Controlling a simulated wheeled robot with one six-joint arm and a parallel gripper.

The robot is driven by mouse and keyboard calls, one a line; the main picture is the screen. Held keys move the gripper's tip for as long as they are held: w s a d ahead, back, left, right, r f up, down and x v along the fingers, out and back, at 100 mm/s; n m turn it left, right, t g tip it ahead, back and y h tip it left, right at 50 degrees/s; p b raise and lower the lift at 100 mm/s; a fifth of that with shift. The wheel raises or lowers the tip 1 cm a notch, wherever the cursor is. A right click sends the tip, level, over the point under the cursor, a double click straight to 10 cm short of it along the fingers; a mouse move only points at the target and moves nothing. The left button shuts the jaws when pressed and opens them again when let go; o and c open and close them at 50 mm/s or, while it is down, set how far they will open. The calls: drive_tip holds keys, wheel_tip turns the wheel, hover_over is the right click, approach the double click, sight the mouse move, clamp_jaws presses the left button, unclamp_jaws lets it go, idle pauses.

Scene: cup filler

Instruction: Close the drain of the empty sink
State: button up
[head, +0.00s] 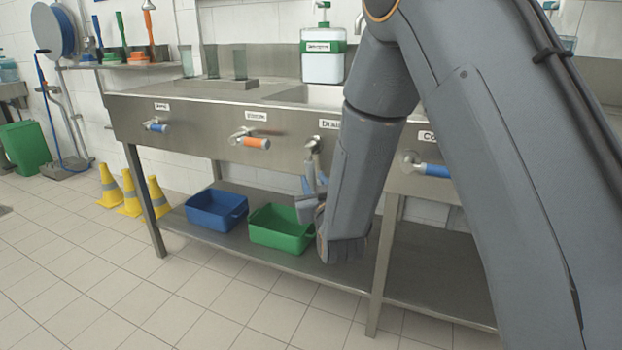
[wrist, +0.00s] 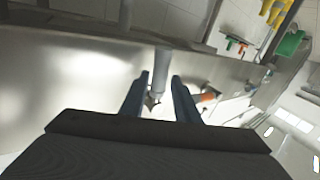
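The drain lever (head: 312,150) is a grey metal handle on the steel counter front, beside a partly hidden label (head: 329,124) that seems to start with "DRAI". It hangs downward. In the wrist view the lever (wrist: 160,72) reaches in between the fingers of my gripper (wrist: 158,100). The fingers are apart, with a gap showing beside the lever; I cannot tell whether either touches it. In the head view my gripper (head: 309,198) is just below the lever, partly hidden by my arm. A sink basin (head: 318,95) shows in the counter; its inside is mostly hidden.
An orange-handled tap (head: 250,140) and blue-handled ones (head: 155,125) (head: 428,167) project from the counter front. A blue bin (head: 215,211) and a green bin (head: 282,230) stand on the lower shelf. A soap bottle (head: 323,62) stands on the counter. The floor in front is clear.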

sight(312, 177)
drive_tip(key=shift+b+x, duration=0.35)
drive_tip(key=shift+x, duration=1.9)
clamp_jaws()
